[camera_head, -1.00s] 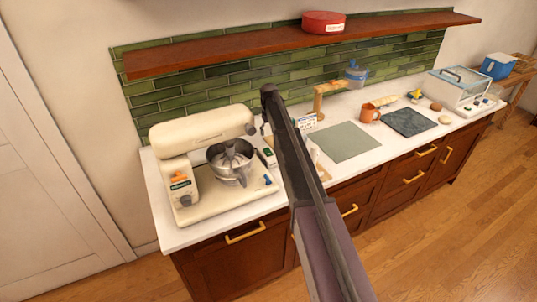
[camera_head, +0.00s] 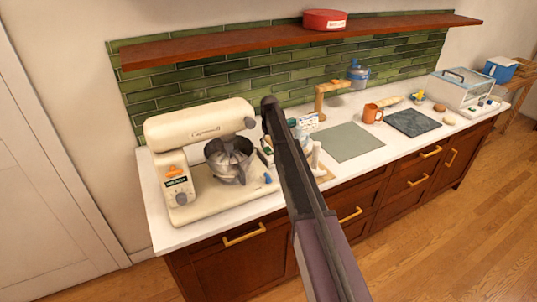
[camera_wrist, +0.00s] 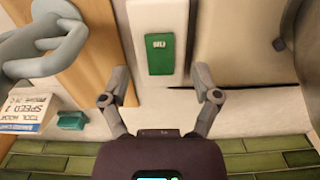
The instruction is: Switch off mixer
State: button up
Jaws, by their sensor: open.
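The cream stand mixer (camera_head: 200,122) stands at the left end of the white counter. Its metal bowl (camera_head: 230,160) sits under the head. On its left column are an orange part (camera_head: 173,171), a dark green label and a round grey knob (camera_head: 181,198). A blue knob (camera_head: 268,179) is at the right front of the base. In the wrist view my gripper (camera_wrist: 160,98) is open and empty, its fingers apart, above a white strip with a green labelled block (camera_wrist: 160,54). A cream surface, seemingly the mixer base, lies right of it. In the head view my arm hides the gripper.
The wrist view shows a grey hook-like piece (camera_wrist: 42,40) on wood and a card (camera_wrist: 22,112) reading "SPEED 2". Right along the counter are a grey-green mat (camera_head: 347,142), an orange mug (camera_head: 372,113) and a dark slab (camera_head: 413,122). A wooden shelf (camera_head: 220,46) overhangs the back.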

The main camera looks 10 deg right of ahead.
aim_at(270, 152)
jog(key=shift+f+b, duration=1.5)
jog(key=shift+f, duration=0.3)
